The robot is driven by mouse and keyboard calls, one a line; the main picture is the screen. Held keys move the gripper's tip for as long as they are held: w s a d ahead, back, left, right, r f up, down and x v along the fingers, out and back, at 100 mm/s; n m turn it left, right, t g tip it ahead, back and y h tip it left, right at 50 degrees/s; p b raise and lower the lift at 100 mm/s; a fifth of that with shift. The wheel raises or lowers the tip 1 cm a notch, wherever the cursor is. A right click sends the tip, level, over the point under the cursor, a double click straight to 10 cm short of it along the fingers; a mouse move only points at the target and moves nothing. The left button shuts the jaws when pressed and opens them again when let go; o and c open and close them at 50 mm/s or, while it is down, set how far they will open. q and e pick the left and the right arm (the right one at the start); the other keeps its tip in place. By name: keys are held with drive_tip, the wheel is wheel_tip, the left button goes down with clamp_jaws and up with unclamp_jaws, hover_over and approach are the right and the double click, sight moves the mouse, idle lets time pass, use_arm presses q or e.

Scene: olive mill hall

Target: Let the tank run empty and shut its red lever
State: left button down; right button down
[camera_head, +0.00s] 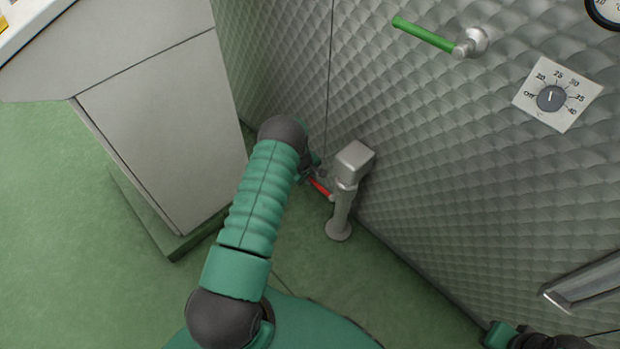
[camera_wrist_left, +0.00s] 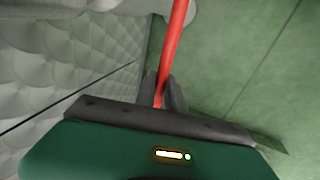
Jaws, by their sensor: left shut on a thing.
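The red lever (camera_head: 319,188) sits on a grey metal outlet (camera_head: 353,163) low at the foot of the quilted metal tank (camera_head: 450,130). My left gripper (camera_head: 308,178) is shut on the red lever, near its free end. In the left wrist view the lever (camera_wrist_left: 174,45) runs up from between the two fingers of my left gripper (camera_wrist_left: 164,92). My left forearm hides part of the gripper in the head view. My right arm shows only in part at the lower right, and its fingers are not visible. No flowing liquid is visible.
A green lever (camera_head: 425,34) and a dial (camera_head: 551,98) are on the tank wall above. A grey cabinet (camera_head: 165,130) stands at the left, close to my left arm. A metal bar (camera_head: 580,285) is at the lower right. Green floor (camera_head: 60,215) is clear at the left.

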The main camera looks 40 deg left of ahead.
use_arm(q)
drive_tip(key=shift+w+d+f, duration=0.15)
drive_tip(key=shift+f, duration=0.05)
idle(0.3)
drive_tip(key=c, duration=1.8)
unclamp_jaws()
drive_tip(key=shift+c, duration=0.2)
drive_tip(key=shift+o, duration=0.7)
drive_tip(key=shift+f, duration=0.25)
drive_tip(key=a+p+v, duration=0.1)
drive_tip(key=p+v, duration=0.5)
drive_tip(key=v, duration=1)
drive_tip(key=shift+r, duration=0.35)
